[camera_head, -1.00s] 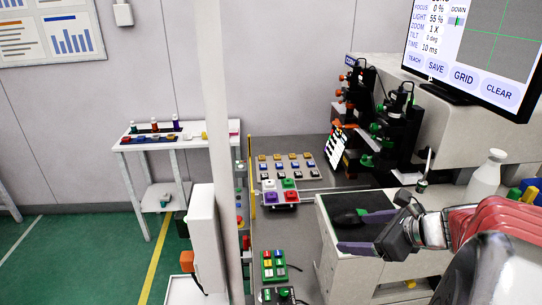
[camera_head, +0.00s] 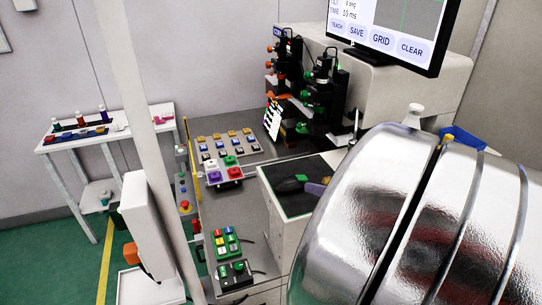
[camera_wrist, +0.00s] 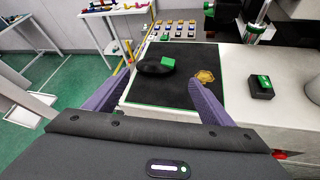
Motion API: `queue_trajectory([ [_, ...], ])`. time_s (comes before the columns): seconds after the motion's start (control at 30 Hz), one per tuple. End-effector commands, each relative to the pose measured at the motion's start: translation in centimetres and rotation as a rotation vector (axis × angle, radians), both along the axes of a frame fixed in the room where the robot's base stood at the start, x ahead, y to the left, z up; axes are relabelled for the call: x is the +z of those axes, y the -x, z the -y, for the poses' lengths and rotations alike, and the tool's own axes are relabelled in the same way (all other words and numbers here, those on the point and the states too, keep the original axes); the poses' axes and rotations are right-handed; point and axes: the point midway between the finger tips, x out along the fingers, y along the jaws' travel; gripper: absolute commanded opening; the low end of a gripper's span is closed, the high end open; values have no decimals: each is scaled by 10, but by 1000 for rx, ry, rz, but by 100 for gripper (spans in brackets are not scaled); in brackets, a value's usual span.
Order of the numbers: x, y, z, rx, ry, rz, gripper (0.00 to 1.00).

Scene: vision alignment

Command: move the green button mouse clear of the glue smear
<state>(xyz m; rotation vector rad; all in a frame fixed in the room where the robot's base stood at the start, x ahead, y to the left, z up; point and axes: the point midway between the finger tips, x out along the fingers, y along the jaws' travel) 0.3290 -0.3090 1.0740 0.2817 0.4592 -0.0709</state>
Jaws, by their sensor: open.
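The black mouse with a green button (camera_wrist: 155,65) lies on a dark, green-edged mat (camera_wrist: 170,97) in the wrist view. A yellowish glue smear (camera_wrist: 204,76) is on the same mat, to the right of the mouse with bare mat between them. My gripper (camera_wrist: 160,77) is open, its purple fingers spread on either side of the near mat, and nothing is held. In the head view the mouse (camera_head: 290,184) shows beside a purple finger (camera_head: 316,188); my silver arm hides most of the gripper, and the smear is not visible there.
A black box with a green button (camera_wrist: 262,86) stands on the pale surface right of the mat. Button panels (camera_head: 228,243) and rows of coloured buttons (camera_head: 226,140) lie left and behind. Dark microscope-like devices (camera_head: 318,90) stand at the back.

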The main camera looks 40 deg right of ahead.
Motion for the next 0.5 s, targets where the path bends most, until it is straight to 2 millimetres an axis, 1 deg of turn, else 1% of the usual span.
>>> queue_trajectory([
  [0.17, -7, -14, -1, 3, -1, 0, 76],
  [0.5, -26, -51, 0, 2, -1, -1, 76],
])
